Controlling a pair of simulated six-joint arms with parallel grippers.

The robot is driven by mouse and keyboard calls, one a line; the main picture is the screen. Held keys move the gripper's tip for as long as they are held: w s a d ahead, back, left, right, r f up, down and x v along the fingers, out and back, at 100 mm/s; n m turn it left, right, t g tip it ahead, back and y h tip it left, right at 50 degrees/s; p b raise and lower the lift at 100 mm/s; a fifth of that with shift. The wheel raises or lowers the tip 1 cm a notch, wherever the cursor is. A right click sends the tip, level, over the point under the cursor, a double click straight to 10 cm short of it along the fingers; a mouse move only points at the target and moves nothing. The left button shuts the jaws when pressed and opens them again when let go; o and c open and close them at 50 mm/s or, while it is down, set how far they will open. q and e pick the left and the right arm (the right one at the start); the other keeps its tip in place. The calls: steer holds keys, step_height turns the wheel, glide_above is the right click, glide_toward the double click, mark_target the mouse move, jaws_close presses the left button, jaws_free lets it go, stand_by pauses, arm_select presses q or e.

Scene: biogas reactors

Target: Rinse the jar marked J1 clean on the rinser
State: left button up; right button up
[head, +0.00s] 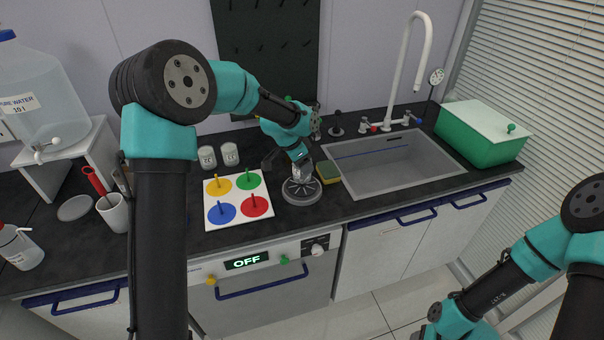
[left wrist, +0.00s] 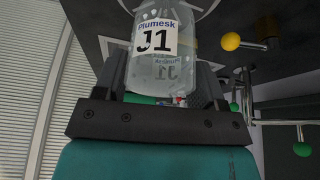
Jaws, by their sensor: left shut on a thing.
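The jar marked J1 (left wrist: 157,40) is clear, with a white label reading "Plumesk J1" in the left wrist view. My left gripper (head: 299,166) is shut on it; the dark fingers show on both sides of the jar in the left wrist view. In the head view the jar (head: 301,172) is small and partly hidden by the gripper. It is right over the round grey rinser (head: 302,195) on the counter. I cannot tell whether jar and rinser touch. My right arm is at the lower right of the head view, with its gripper out of sight.
A yellow-green sponge (head: 328,172) lies close right of the rinser, beside the sink (head: 390,165). A white board (head: 212,188) with coloured discs is to the left. A green box (head: 480,135) stands at the right.

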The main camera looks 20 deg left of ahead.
arm_select(q)
steer(key=shift+r, duration=2.35)
